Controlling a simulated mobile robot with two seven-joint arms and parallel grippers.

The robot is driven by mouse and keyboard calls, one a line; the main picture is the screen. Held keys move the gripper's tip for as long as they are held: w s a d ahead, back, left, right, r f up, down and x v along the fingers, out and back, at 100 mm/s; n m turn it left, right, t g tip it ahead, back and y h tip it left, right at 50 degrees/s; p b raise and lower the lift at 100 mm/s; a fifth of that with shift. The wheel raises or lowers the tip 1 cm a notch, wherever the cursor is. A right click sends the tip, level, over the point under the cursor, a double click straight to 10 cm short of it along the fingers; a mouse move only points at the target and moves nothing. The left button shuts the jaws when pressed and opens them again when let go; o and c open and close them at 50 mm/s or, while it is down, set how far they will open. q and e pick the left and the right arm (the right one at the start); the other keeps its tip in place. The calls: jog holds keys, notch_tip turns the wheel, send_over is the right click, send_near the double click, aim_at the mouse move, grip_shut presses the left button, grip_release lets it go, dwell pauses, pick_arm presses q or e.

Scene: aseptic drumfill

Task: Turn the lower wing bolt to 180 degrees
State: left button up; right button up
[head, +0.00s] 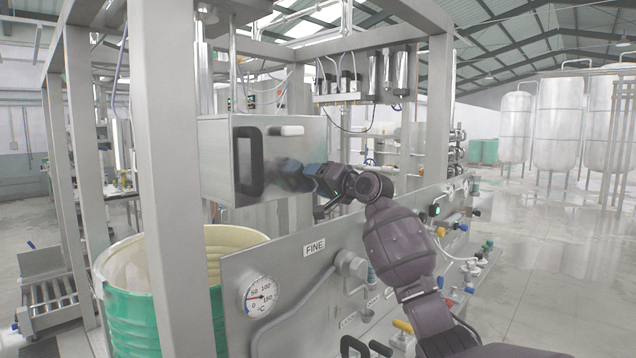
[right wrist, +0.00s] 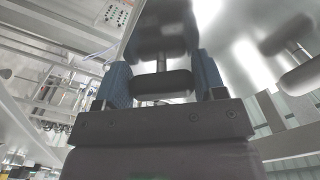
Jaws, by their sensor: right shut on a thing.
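My right gripper (head: 312,174) is at the front face of a shiny metal box (head: 222,160) in the head view. In the right wrist view its blue fingers (right wrist: 162,80) stand on both sides of a dark wing bolt (right wrist: 162,85) and are shut on it. The wing bolt's bar lies crosswise between the fingers, with its stem running to the box face. My gripper hides this bolt in the head view, so its turn angle cannot be read there. My left gripper is not in view.
A black handle (head: 248,162) and a pale bar (head: 287,131) sit on the box face. A sloped panel with a gauge (head: 260,296) and valves lies below my right arm. A green drum (head: 128,312) stands at left, behind a metal post (head: 178,200).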

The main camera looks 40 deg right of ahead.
jog(key=n, duration=0.4)
jog(key=n+b, duration=0.1)
jog(key=n, duration=0.1)
jog(key=shift+d+f, duration=0.25)
jog(key=shift+f, duration=0.15)
jog(key=shift+d+n, duration=0.1)
jog(key=shift+n, duration=1.8)
jog(key=o, duration=0.9)
jog(key=shift+r, duration=0.1)
jog(key=shift+r, duration=0.1)
